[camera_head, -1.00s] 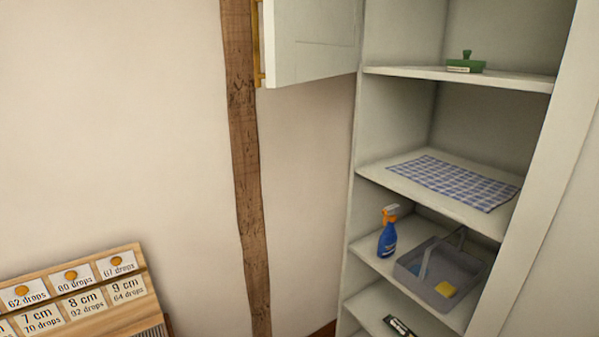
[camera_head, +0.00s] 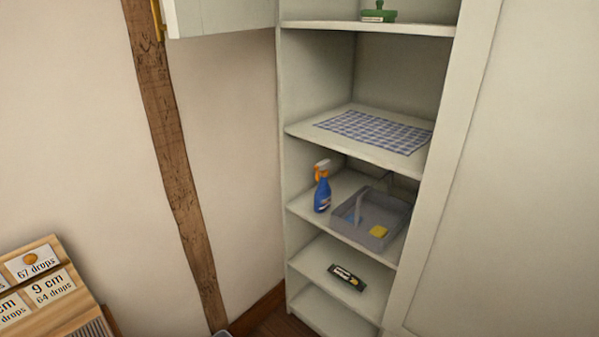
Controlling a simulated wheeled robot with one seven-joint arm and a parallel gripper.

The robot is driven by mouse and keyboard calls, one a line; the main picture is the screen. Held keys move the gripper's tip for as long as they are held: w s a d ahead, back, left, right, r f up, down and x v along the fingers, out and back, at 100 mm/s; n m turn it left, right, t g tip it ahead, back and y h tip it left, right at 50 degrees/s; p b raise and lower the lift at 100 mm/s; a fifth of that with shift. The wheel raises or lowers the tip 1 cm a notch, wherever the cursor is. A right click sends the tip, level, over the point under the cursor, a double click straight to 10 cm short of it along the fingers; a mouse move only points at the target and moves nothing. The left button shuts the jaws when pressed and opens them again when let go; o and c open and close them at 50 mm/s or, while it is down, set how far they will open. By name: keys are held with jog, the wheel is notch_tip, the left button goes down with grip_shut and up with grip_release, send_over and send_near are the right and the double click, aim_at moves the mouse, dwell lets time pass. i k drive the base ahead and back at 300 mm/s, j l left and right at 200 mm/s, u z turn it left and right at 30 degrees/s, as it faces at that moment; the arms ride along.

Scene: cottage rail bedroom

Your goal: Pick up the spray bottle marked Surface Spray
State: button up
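A blue spray bottle (camera_head: 322,194) with an orange and white trigger head stands upright on a middle shelf of the open cupboard, near the shelf's left side. Its label is too small to read. A grey caddy stands to its right on the same shelf. My gripper is not in view.
The grey caddy (camera_head: 346,230) has a handle and holds a yellow sponge (camera_head: 378,231). A checked cloth (camera_head: 375,130) lies on the shelf above, a green item (camera_head: 379,13) higher up, and a dark box (camera_head: 347,277) below. An open door (camera_head: 222,15) hangs upper left; a wooden card rack (camera_head: 50,290) is lower left.

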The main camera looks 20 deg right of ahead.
aim_at(323, 193)
jog(key=i+l, duration=0.15)
jog(key=i, duration=0.25)
jog(key=i+l, duration=0.15)
jog(key=i, duration=0.25)
jog(key=i+l+z, duration=0.1)
jog(key=i, duration=0.3)
jog(key=l, duration=0.05)
